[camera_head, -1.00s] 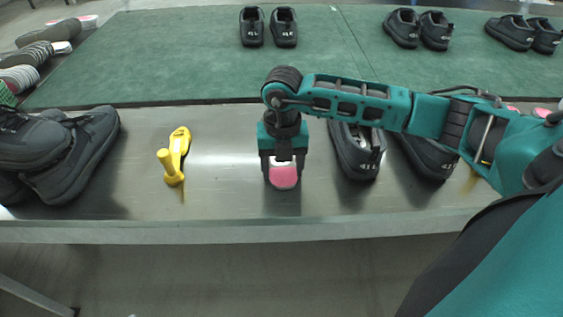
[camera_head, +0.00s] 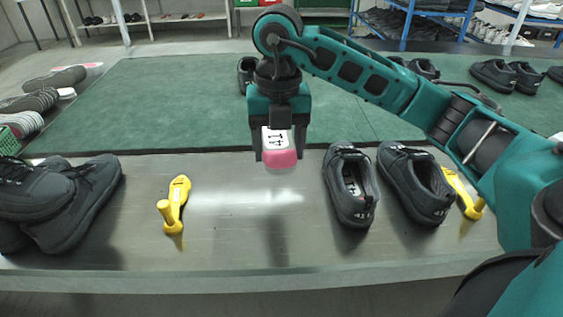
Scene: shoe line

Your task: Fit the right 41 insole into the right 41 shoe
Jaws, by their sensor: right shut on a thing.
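My right gripper (camera_head: 279,148) is shut on an insole (camera_head: 281,158), held above the bench. The insole shows a pink end and a white patch with dark marks that look like a size number. A pair of black shoes stands on the bench to the right of the gripper: one shoe (camera_head: 350,188) has a pale patch inside and a label at its heel, the other shoe (camera_head: 417,184) stands beside it with a dark inside. I cannot read their heel labels surely. The insole is apart from both shoes. My left gripper is not in view.
Yellow tools with upright knobs lie on the bench, one at left (camera_head: 174,205) and one at right (camera_head: 464,195). Dark shoes (camera_head: 66,207) are piled at the left. Several insoles (camera_head: 31,101) lie at the far left. More shoe pairs stand on the green mat (camera_head: 180,95).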

